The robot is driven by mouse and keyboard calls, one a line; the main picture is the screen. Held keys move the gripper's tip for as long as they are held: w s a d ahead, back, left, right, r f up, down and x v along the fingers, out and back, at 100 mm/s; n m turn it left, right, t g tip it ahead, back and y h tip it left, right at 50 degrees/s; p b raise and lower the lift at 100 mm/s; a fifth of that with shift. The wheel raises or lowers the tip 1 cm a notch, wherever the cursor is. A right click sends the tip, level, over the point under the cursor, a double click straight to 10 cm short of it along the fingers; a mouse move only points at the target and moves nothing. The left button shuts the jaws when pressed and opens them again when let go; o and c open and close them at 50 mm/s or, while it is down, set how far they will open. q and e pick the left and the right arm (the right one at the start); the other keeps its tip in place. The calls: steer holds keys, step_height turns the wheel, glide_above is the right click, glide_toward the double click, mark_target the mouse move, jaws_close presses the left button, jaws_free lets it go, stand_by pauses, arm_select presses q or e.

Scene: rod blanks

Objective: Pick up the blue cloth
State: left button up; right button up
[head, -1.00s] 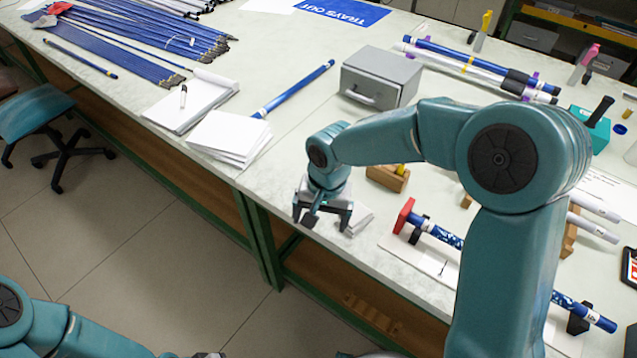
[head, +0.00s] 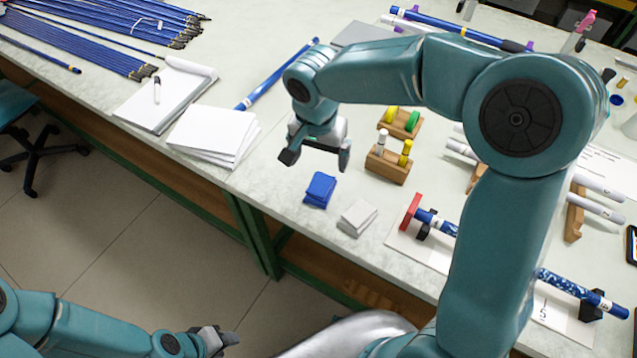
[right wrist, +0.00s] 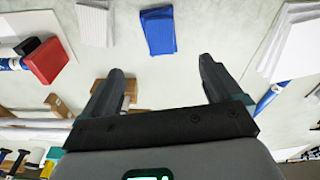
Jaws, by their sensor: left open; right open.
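The blue cloth (head: 320,190) lies folded on the table near its front edge. It also shows at the top of the right wrist view (right wrist: 159,32), beyond the fingertips. My right gripper (head: 316,160) is open and empty, above and behind the cloth, apart from it. My left gripper (head: 222,340) is low at the bottom of the head view, in front of the table and away from the cloth.
A folded white cloth (head: 357,217) lies just right of the blue one. Wooden blocks (head: 388,165) with coloured pegs stand behind. A rod with a red end piece (head: 411,212) lies in a fixture to the right. White papers (head: 213,135) lie to the left.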

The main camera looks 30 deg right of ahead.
glide_above(320, 185)
steer(key=f, duration=0.5)
steer(key=shift+s+f, duration=0.2)
steer(key=shift+f, duration=0.15)
steer(key=shift+w+f+p, duration=0.2)
steer(key=shift+f+p, duration=0.1)
steer(key=shift+f, duration=2.8)
steer(key=c, duration=1.2)
